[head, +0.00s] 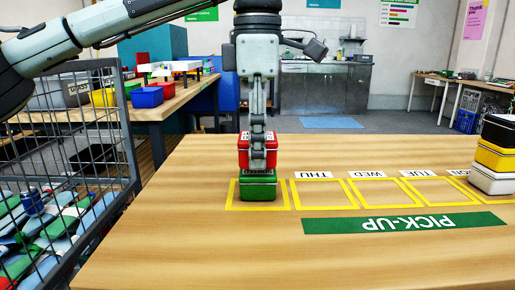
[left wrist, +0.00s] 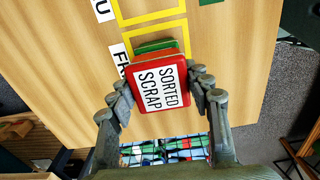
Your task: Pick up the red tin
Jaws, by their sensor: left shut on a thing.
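The red tin (head: 243,152) is in the head view directly above a green tin (head: 258,188). I cannot tell if the two touch. My left gripper (head: 258,158) comes down from above and is shut on the red tin, hiding part of its front. In the left wrist view the red tin (left wrist: 160,90) shows a white label reading "SORTED SCRAP", with a finger of my left gripper (left wrist: 162,90) on each side. An edge of the green tin (left wrist: 156,46) shows behind it. My right gripper is not in view.
The green tin stands in the leftmost yellow square on the wooden table (head: 200,245). Empty squares marked THU, WED and TUE lie to its right. A stack with black, yellow and white tins (head: 495,158) stands far right. A wire cage (head: 110,150) with mixed items stands left.

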